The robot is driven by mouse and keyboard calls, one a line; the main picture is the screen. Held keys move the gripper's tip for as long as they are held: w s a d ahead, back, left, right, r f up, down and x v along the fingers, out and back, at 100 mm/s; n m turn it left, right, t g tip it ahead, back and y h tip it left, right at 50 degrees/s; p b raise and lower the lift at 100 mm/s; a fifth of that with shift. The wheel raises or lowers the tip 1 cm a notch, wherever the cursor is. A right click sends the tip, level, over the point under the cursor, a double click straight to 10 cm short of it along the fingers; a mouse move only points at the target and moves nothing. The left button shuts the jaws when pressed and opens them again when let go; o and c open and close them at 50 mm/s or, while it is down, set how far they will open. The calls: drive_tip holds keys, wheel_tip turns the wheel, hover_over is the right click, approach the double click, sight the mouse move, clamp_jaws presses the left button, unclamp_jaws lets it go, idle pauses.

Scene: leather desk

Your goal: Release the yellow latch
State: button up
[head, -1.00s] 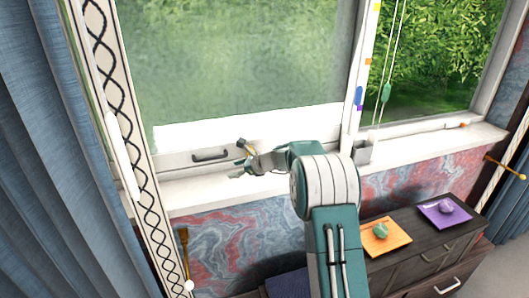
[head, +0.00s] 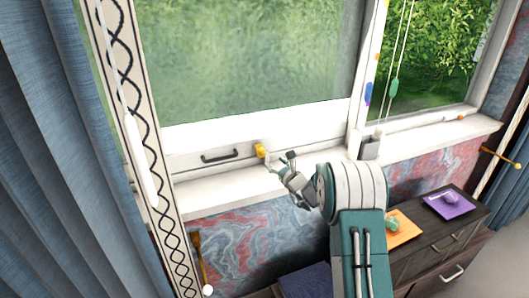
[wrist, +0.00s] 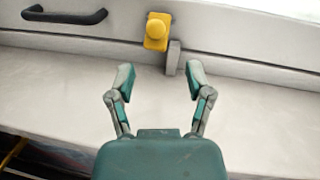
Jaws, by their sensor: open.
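The yellow latch (head: 260,150) sits on the white lower rail of the window, to the right of the black handle. In the wrist view the latch (wrist: 157,31) is a yellow plate with a rounded knob, beside a small grey bracket (wrist: 173,58). My gripper (head: 283,165) is just right of the latch in the head view. In the wrist view my gripper (wrist: 160,75) is open and empty, its two fingers apart below the latch and not touching it.
The black handle (head: 220,156) is on the same rail, left of the latch. The white sill (head: 225,190) below is clear. A dark cabinet (head: 440,235) at right bears an orange mat (head: 408,240) and a purple mat (head: 470,210), each with an object. A blue curtain (head: 40,180) hangs at left.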

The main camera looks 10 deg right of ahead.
sight(262, 153)
drive_tip(key=x, duration=0.7)
drive_tip(key=shift+w+a, duration=0.2)
drive_tip(key=shift+a, duration=0.35)
drive_tip(key=shift+w, duration=0.65)
drive_tip(key=c, duration=0.9)
